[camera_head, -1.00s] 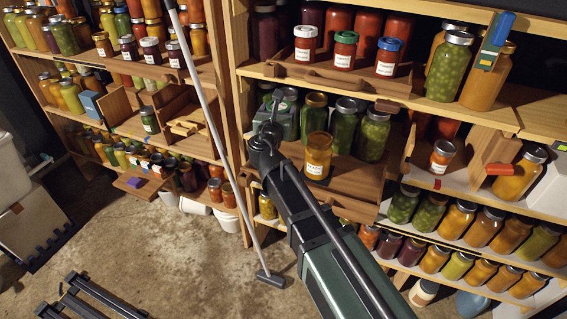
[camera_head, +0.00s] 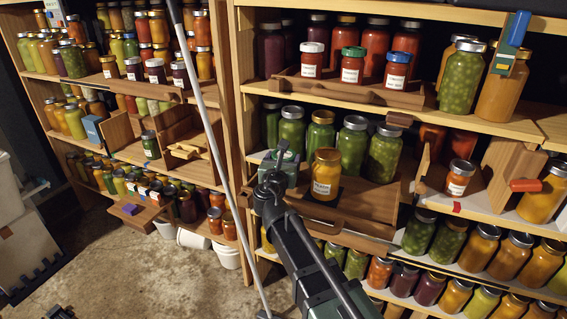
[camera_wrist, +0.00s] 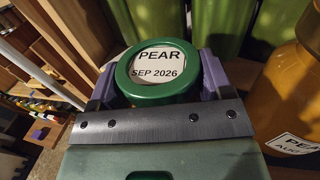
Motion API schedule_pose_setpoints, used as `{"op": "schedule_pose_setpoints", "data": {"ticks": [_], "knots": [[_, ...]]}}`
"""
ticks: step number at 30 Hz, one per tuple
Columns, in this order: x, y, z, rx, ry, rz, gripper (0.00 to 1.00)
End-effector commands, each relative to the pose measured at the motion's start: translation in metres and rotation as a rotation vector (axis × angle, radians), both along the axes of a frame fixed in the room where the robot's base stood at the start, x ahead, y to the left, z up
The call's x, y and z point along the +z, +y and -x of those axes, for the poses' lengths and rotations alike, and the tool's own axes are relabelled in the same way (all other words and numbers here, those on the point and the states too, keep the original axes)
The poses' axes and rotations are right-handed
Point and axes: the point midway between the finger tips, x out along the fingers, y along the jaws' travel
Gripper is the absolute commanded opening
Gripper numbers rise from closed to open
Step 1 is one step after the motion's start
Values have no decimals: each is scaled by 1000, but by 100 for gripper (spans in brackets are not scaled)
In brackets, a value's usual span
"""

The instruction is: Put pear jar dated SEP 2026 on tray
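The pear jar (camera_wrist: 158,72) has a green lid labelled PEAR, SEP 2026, and stands between the purple fingers of my gripper (camera_wrist: 160,85) in the wrist view. The fingers lie along both sides of the lid, their inner faces partly hidden; whether they press on it is unclear. In the head view my gripper (camera_head: 279,165) is at the left front of the middle shelf, hiding most of this jar.
An orange jar labelled PEAR, AUG (camera_wrist: 297,95) stands close right of my gripper; it also shows in the head view (camera_head: 325,175). Tall green jars (camera_head: 352,145) stand behind. A small orange jar (camera_head: 459,178) sits right, beyond a wooden divider. A grey pole (camera_head: 208,110) stands left.

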Motion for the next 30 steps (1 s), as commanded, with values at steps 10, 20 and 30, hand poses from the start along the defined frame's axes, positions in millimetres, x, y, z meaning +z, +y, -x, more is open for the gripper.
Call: {"op": "schedule_pose_setpoints", "data": {"ticks": [10, 20, 30], "knots": [[0, 0, 0, 0, 0, 0, 98], [3, 5, 38, 3, 0, 0, 98], [3, 19, 113, 1, 0, -1, 98]]}}
